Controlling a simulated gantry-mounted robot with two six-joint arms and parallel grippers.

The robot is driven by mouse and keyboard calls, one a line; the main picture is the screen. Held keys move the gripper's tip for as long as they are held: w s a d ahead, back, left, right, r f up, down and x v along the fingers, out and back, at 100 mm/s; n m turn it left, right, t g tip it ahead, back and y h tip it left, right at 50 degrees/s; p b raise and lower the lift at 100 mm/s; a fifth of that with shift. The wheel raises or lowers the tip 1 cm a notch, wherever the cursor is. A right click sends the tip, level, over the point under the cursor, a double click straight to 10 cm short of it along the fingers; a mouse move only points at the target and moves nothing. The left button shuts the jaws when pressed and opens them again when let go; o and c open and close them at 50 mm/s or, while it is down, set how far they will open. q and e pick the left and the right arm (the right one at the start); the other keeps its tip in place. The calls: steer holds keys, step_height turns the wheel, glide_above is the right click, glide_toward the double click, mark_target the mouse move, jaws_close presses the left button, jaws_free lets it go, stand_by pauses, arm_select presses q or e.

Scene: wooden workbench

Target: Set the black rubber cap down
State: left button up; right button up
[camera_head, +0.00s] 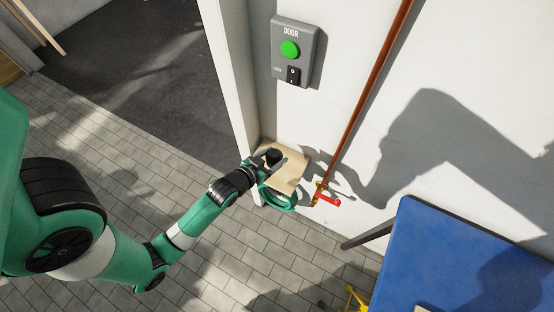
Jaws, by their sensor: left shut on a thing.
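The black rubber cap (272,155) is a small dark round piece at the end of my left arm. My left gripper (271,160) is shut on it, over or at a small pale wooden shelf (288,178) by the wall. I cannot tell whether the cap touches the shelf. My right gripper does not show.
A green coiled hose (279,200) hangs below the shelf. A copper pipe (367,95) with a red-handled valve (327,198) runs up the wall to the right. A grey door button box (295,50) is above. A blue surface (455,262) stands at lower right.

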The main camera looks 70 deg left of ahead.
mark_target(277, 155)
arm_select(q)
steer(key=f, duration=0.1)
steer(key=w+a, duration=0.1)
steer(key=f, duration=0.1)
steer(key=shift+w+a+f, duration=0.25)
steer(key=shift+f, duration=0.1)
steer(key=shift+w+a+f+b, duration=0.1)
steer(key=shift+f+b, duration=0.65)
steer(key=shift+f, duration=0.9)
steer(key=shift+f, duration=0.2)
steer(key=o, duration=1.3)
steer(key=shift+o, duration=0.2)
